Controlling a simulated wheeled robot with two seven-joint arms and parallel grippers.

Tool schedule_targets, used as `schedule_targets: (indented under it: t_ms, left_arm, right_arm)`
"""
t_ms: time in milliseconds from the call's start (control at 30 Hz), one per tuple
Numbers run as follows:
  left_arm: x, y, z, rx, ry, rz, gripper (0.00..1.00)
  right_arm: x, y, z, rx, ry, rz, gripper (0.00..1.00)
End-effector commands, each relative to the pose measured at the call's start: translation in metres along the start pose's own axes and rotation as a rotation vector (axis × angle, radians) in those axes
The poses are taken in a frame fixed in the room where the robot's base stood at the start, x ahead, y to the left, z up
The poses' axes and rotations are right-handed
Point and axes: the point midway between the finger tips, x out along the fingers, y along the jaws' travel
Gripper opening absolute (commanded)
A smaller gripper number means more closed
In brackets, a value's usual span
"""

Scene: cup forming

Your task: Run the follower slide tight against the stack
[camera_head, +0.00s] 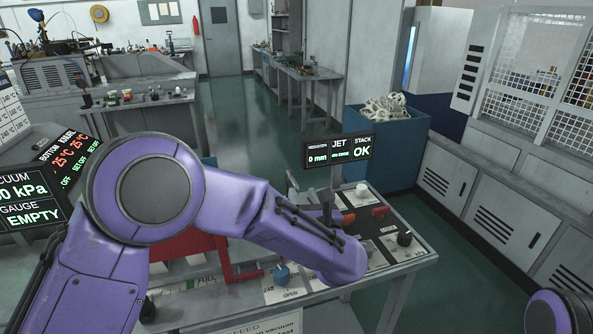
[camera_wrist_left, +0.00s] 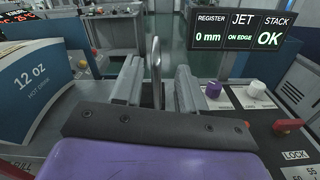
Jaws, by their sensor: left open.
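My left gripper (camera_wrist_left: 160,92) is open in the left wrist view, its two grey fingers apart. An upright grey metal piece (camera_wrist_left: 156,58) stands between or just beyond the fingers; I cannot tell whether it is the follower slide or whether they touch. A curved blue printed piece (camera_wrist_left: 35,85) marked "12 oz hot drink" is at the left, apart from the fingers; it may belong to the stack. In the head view my purple left arm (camera_head: 240,205) reaches over the bench and hides much of it. My right gripper is out of view.
A display (camera_head: 338,150) reads 0 mm and stack OK. A control panel (camera_head: 385,235) with knobs and red switches lies beside my left wrist. A red frame (camera_head: 188,243) stands behind my arm. A blue bin (camera_head: 385,145) stands beyond the bench.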

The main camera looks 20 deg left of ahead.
Motion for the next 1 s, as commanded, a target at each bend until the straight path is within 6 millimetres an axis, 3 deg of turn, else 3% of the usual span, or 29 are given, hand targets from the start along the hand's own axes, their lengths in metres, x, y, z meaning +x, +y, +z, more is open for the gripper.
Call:
schedule_targets:
  t_ms: [200,400,733,767,867,900,1000]
  left_arm:
    - [0.05,0.001,0.005,0.003,0.002,0.002,0.4]
    - [0.083,0.001,0.002,0.004,0.001,0.001,0.4]
    - [0.091,0.0,-0.001,0.005,0.0,-0.001,0.4]
    - [0.091,0.0,-0.001,0.005,0.0,-0.001,0.37]
    - [0.091,0.0,-0.001,0.005,0.0,-0.001,0.04]
    - [0.091,0.0,-0.001,0.005,0.0,-0.001,0.0]
    - [0.091,0.0,-0.001,0.005,0.0,-0.001,0.0]
  right_arm:
    - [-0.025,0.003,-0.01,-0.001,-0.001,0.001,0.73]
    - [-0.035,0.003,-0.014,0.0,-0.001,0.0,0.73]
    - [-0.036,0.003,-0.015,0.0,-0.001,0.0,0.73]
    - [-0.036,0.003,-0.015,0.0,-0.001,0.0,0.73]
    - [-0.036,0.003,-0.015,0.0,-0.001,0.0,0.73]
    - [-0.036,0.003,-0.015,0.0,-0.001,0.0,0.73]
    - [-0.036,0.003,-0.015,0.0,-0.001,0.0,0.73]
